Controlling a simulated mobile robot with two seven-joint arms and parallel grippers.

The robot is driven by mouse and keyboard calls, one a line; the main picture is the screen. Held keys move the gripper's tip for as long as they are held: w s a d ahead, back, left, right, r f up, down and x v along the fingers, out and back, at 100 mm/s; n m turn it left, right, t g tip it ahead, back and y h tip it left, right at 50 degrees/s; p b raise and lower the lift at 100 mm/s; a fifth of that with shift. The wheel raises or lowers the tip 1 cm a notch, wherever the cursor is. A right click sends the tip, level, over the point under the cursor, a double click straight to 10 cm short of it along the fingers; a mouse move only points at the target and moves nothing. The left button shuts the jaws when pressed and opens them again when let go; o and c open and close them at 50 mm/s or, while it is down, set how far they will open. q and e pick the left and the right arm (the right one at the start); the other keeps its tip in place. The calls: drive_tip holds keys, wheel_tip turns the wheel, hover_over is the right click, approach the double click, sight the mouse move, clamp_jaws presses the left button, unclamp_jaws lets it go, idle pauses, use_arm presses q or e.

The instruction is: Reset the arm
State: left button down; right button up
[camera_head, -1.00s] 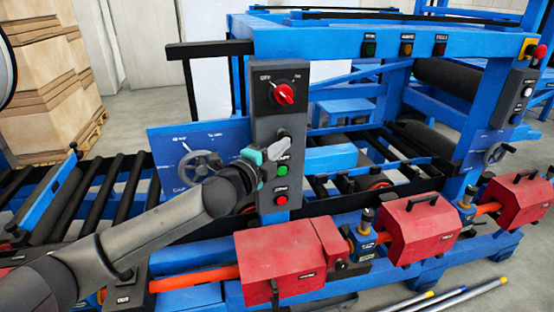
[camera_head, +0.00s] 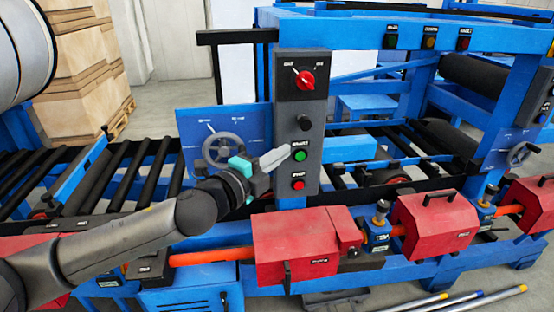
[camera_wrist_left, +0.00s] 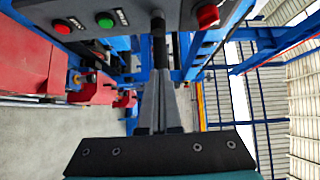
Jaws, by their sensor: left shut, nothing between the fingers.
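My left gripper (camera_head: 275,158) comes in from the left in the head view, its grey fingers together and empty. Its tips are in front of the dark control panel, close to the green button (camera_head: 299,155); I cannot tell the exact gap. The panel (camera_head: 313,98) also carries a red rotary switch (camera_head: 305,80), a black knob (camera_head: 304,122) and a red button (camera_head: 298,184). In the left wrist view the shut fingers (camera_wrist_left: 158,100) point toward the black knob (camera_wrist_left: 158,25), with the green button (camera_wrist_left: 105,20) to the left. My right gripper is not in view.
Red motor housings (camera_head: 295,243) line the machine's front below the panel. A handwheel (camera_head: 222,149) stands left of the panel, beside the roller conveyor (camera_head: 120,175). Blue machine framing (camera_head: 345,38) surrounds the panel. Loose pipes (camera_head: 470,299) lie on the floor at the lower right.

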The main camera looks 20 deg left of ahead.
use_arm(q)
drive_tip(key=shift+s, duration=0.45)
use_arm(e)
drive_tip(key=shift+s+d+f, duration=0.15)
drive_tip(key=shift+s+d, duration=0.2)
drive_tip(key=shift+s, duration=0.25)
